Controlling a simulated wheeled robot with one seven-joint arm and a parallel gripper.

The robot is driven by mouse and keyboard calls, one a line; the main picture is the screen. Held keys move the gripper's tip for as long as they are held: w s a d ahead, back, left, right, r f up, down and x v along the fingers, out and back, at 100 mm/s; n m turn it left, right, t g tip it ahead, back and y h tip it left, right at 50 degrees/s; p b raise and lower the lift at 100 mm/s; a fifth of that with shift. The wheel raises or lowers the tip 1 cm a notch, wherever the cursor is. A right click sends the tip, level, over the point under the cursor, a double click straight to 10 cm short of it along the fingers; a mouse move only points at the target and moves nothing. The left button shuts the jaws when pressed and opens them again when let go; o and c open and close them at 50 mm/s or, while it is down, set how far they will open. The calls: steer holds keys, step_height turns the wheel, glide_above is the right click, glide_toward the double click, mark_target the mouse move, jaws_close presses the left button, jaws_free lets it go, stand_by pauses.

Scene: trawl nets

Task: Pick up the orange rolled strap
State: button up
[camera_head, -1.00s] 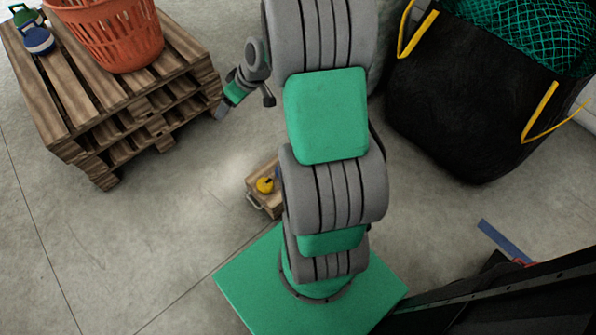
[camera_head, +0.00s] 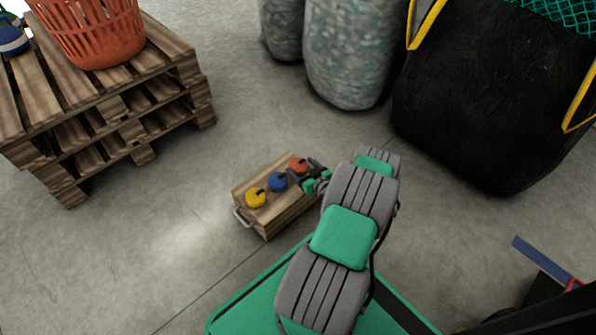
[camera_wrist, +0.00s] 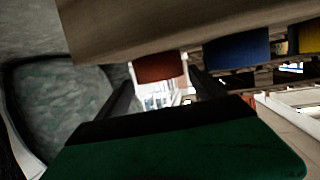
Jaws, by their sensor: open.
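The orange rolled strap (camera_head: 299,164) sits on top of a wooden crate (camera_head: 290,215), at the end of a row with a blue rolled strap (camera_head: 278,182) and a yellow rolled strap (camera_head: 256,198). My gripper (camera_head: 312,181) is low at the crate's right end, close beside the orange strap. In the wrist view, which looks upside down, the orange strap (camera_wrist: 160,67) appears between my two open fingers (camera_wrist: 162,82). I cannot tell whether the fingers touch it. The blue strap (camera_wrist: 237,51) and yellow strap (camera_wrist: 310,37) show to the right.
A wooden pallet stack (camera_head: 130,120) with an orange basket (camera_head: 95,35) stands at the left. Grey-green sacks (camera_head: 345,60) and a large black bag (camera_head: 480,110) stand behind and right. The crate has a metal handle (camera_head: 240,217). Floor left of the crate is clear.

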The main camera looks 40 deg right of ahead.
steer(key=shift+w+f, duration=0.5)
steer(key=shift+w, duration=0.4)
steer(key=shift+w+d+b, duration=0.2)
steer(key=shift+w+b, duration=0.1)
steer(key=shift+w, duration=0.15)
steer(key=shift+r, duration=0.1)
steer(key=shift+c, duration=0.2)
steer(key=c, duration=1.3)
